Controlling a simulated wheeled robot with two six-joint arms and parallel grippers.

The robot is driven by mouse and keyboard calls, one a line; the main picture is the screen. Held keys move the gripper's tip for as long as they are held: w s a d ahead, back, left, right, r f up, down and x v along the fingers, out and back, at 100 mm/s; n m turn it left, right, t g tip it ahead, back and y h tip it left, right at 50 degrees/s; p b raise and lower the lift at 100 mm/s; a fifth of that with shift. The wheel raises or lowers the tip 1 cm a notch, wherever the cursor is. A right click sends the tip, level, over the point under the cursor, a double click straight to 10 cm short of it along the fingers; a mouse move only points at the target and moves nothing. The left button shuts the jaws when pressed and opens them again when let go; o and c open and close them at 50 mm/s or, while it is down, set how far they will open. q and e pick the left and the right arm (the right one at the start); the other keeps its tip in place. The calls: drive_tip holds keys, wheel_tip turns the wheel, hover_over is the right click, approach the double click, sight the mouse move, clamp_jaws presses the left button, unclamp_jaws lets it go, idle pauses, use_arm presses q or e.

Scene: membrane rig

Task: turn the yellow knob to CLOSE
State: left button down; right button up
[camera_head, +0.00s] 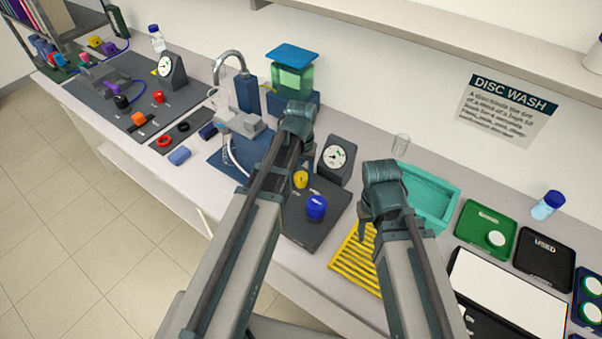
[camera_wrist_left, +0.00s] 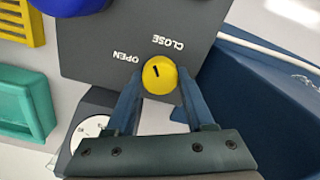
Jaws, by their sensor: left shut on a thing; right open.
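The yellow knob (camera_head: 300,179) sits on a dark grey panel (camera_head: 308,235), beside my left arm. In the left wrist view the knob (camera_wrist_left: 160,74) is between the two fingers of my left gripper (camera_wrist_left: 160,80), which is shut on it. The knob's short black mark points up and left in that view, between the white words OPEN (camera_wrist_left: 127,57) and CLOSE (camera_wrist_left: 168,42), which appear upside down. My right gripper (camera_head: 367,228) is open and empty above the yellow rack; its fingers are partly hidden by the arm.
A blue knob (camera_head: 317,207) is on the same panel, close to the yellow one. A gauge (camera_head: 335,158) stands behind. A yellow slotted rack (camera_head: 352,265) and a teal tray (camera_head: 432,192) lie to the right. A white tube (camera_wrist_left: 260,42) runs beside the panel.

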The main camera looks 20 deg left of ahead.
sight(301, 176)
use_arm(q)
drive_tip(key=m, duration=0.7)
idle(0.6)
drive_tip(key=shift+c, duration=1.3)
unclamp_jaws()
wheel_tip(301, 176, up, 14)
drive_tip(key=p, duration=1.4)
use_arm(e)
wheel_tip(301, 176, up, 14)
use_arm(q)
drive_tip(key=shift+s+f, duration=0.15)
drive_tip(key=shift+f, duration=0.05)
use_arm(e)
drive_tip(key=shift+s+f, duration=0.1)
drive_tip(key=shift+f, duration=0.05)
